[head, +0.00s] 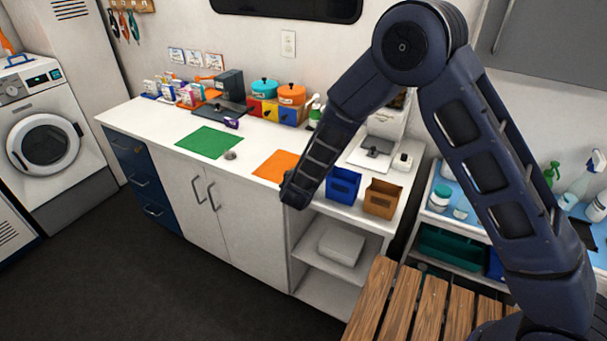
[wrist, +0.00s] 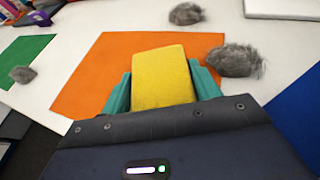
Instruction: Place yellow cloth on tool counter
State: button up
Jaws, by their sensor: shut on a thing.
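The yellow cloth (wrist: 162,78) is a folded block in the wrist view. My gripper (wrist: 164,82) has its teal fingers shut on it, one on each side. The cloth is over the orange mat (wrist: 85,80); I cannot tell whether it touches it. The white counter (head: 140,118) runs along the wall in the head view, with the orange mat (head: 270,168) on its front part. There, my arm's end is at the counter's front edge beside the orange mat, and hides the fingers and cloth.
Grey fur clumps (wrist: 236,60) lie beside the orange mat, another behind it (wrist: 186,14). A green mat (head: 208,142) lies to the left. A blue bin (head: 342,185) and a brown bin (head: 382,198) stand to the right. A slatted wooden table (head: 398,300) is in front.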

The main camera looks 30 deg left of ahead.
jog(key=shift+f, duration=0.1)
jog(key=o, duration=1)
jog(key=v, duration=1.1)
jog(key=shift+s+d, duration=0.1)
jog(key=shift+s, duration=0.1)
jog(key=shift+o, duration=0.6)
jog(key=shift+s+d+r, duration=0.15)
jog(key=shift+s+r, duration=0.1)
jog(key=shift+r, duration=0.05)
